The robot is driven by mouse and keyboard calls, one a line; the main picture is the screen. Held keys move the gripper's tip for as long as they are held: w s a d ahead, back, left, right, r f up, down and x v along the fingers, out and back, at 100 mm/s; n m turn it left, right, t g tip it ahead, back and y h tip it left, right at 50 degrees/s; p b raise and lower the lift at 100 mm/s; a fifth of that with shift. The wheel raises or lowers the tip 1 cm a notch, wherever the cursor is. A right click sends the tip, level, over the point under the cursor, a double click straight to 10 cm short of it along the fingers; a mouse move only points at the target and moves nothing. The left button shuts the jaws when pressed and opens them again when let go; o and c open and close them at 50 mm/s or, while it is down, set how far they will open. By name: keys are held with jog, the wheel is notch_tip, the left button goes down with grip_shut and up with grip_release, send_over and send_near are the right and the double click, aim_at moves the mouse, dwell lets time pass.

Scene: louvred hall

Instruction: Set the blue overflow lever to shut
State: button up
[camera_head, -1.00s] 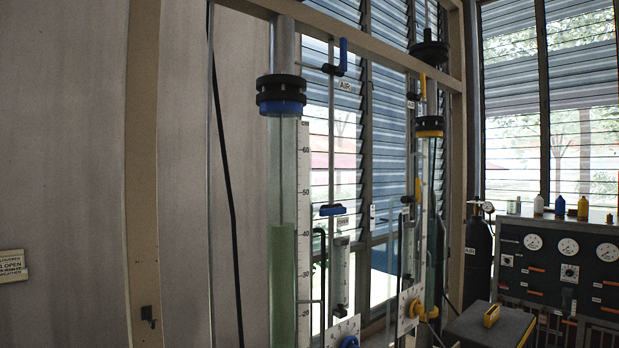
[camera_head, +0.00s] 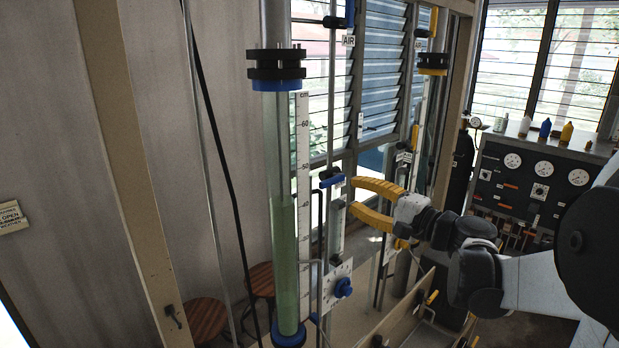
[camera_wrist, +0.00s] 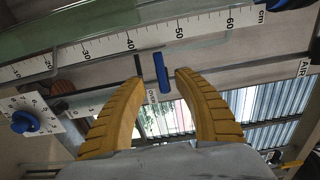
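The blue overflow lever (camera_head: 332,181) is a short bar on a thin upright pipe, right of the tall green-filled glass column (camera_head: 286,235). It lies roughly level in the head view. In the wrist view, the lever (camera_wrist: 161,73) stands between the fingertips, beside a small white tag starting "OVER" (camera_wrist: 152,97). My gripper (camera_head: 353,198) has two yellow ribbed fingers, spread apart and empty. Its fingertips are just right of the lever in the head view; I cannot tell whether they touch it.
A blue knob (camera_head: 343,287) on a white dial plate is below the lever. A centimetre scale (camera_head: 304,180) runs along the column. A second column with a yellow collar (camera_head: 433,62) stands behind my gripper. A gauge panel (camera_head: 540,185) is at right, stools (camera_head: 206,318) at lower left.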

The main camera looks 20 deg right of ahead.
aim_at(330, 184)
jog(key=shift+x, duration=4.45)
jog(key=shift+s, duration=0.1)
grip_shut()
